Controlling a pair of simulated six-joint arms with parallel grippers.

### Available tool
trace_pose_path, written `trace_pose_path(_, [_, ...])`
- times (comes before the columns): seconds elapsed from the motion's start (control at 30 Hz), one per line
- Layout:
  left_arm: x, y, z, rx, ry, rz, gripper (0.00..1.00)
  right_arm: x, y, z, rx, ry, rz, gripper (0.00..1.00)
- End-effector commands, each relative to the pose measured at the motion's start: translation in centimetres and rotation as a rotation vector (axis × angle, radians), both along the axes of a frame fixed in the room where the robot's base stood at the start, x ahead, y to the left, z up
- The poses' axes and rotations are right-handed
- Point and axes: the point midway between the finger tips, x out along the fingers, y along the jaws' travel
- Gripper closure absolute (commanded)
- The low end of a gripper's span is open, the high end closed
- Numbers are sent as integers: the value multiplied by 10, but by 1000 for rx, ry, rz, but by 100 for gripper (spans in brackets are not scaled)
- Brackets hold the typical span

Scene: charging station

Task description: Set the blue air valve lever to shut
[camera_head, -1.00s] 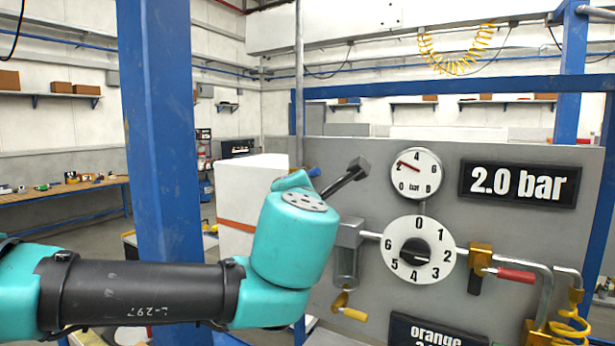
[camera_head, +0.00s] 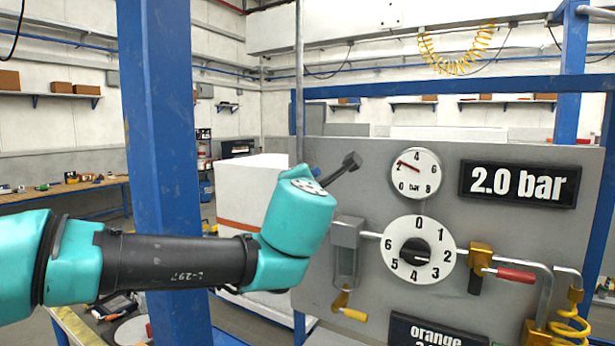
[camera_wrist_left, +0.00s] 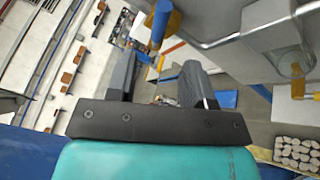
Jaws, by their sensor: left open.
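The blue lever (camera_wrist_left: 161,22) shows at the top of the left wrist view, beside a brass-coloured valve part at the end of a grey pipe (camera_wrist_left: 232,40). In the head view a small blue piece (camera_head: 316,171) shows just behind my left wrist; I cannot tell for sure that it is the lever. My left gripper (camera_wrist_left: 157,68) is open and empty in the wrist view, with the lever beyond its fingertips and apart from them. In the head view the left gripper (camera_head: 351,162) shows as a dark shape, left of the gauge. The right gripper is not in view.
The grey panel (camera_head: 375,290) carries a gauge (camera_head: 415,173) with its needle near 2, a numbered dial (camera_head: 417,253), a "2.0 bar" display (camera_head: 520,184), a red-handled valve (camera_head: 515,275) and a yellow-handled drain (camera_head: 353,314). A blue post (camera_head: 165,150) stands behind my left arm.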

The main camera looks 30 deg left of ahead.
Motion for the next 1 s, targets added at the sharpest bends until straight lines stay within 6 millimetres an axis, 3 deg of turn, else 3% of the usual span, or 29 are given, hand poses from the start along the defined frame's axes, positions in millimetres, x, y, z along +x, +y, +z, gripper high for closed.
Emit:
trace_pose_path(0.6, [84,49,0,0,0,1,53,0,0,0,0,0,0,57])
trace_pose_path(1.0, [92,54,0,0,1,0,53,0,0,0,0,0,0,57])
